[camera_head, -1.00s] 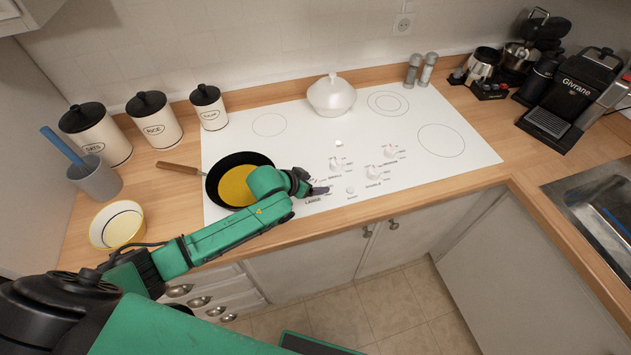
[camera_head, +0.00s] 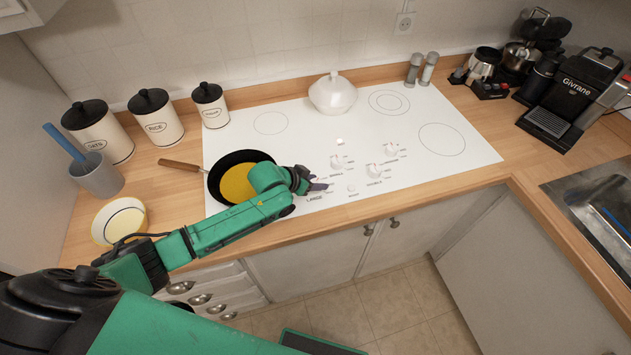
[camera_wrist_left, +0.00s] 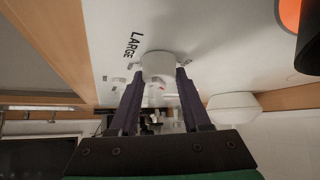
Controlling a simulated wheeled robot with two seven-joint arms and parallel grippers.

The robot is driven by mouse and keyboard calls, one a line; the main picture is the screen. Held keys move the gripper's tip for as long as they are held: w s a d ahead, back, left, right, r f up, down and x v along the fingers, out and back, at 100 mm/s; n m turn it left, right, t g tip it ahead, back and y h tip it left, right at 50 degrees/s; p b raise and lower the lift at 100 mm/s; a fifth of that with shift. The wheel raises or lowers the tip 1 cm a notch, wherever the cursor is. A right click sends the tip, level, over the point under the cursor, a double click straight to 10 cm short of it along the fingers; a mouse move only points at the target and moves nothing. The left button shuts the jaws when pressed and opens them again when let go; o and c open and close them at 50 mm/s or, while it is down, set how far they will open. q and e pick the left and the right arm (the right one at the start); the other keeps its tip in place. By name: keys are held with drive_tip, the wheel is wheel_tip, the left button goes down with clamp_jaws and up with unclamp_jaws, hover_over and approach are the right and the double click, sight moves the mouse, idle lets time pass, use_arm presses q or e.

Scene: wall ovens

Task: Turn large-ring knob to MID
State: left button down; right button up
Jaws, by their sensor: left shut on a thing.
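The large-ring knob (camera_wrist_left: 159,64) is a white round knob on the white cooktop (camera_head: 440,180), beside the printed word LARGE. My left gripper (camera_wrist_left: 155,78) has one dark finger on each side of it and is shut on it. In the head view the left gripper (camera_head: 323,185) is at the cooktop's front edge, and it hides most of this knob. The knob's pointer and the MID mark cannot be read. My right gripper is not in view.
Other white knobs stand close to the right, at the middle (camera_head: 338,162), front (camera_head: 375,170) and back (camera_head: 391,150). A black pan (camera_head: 214,186) with a yellow inside sits left of the gripper, beside my forearm. A white lidded pot (camera_head: 332,95) stands behind.

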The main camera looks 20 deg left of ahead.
use_arm(q)
drive_tip(key=shift+w+f+m+g+h+b, duration=0.1)
drive_tip(key=shift+m+g+h+b, duration=0.25)
drive_tip(key=shift+m, duration=0.25)
drive_tip(key=m+g+h+b, duration=0.1)
drive_tip(key=b, duration=0.2)
drive_tip(key=m+g+b, duration=0.1)
drive_tip(key=m+b, duration=0.1)
drive_tip(key=b, duration=0.1)
drive_tip(key=m+g+h+b, duration=0.1)
drive_tip(key=m+b, duration=0.1)
drive_tip(key=b, duration=0.1)
drive_tip(key=shift+f+h, duration=0.25)
drive_tip(key=shift+h, duration=0.1)
drive_tip(key=shift+r+m+g+h+b, duration=0.3)
drive_tip(key=shift+m+g+b, duration=0.35)
drive_tip(key=shift+m+b, duration=0.4)
drive_tip(key=shift+c, duration=1.8)
unclamp_jaws()
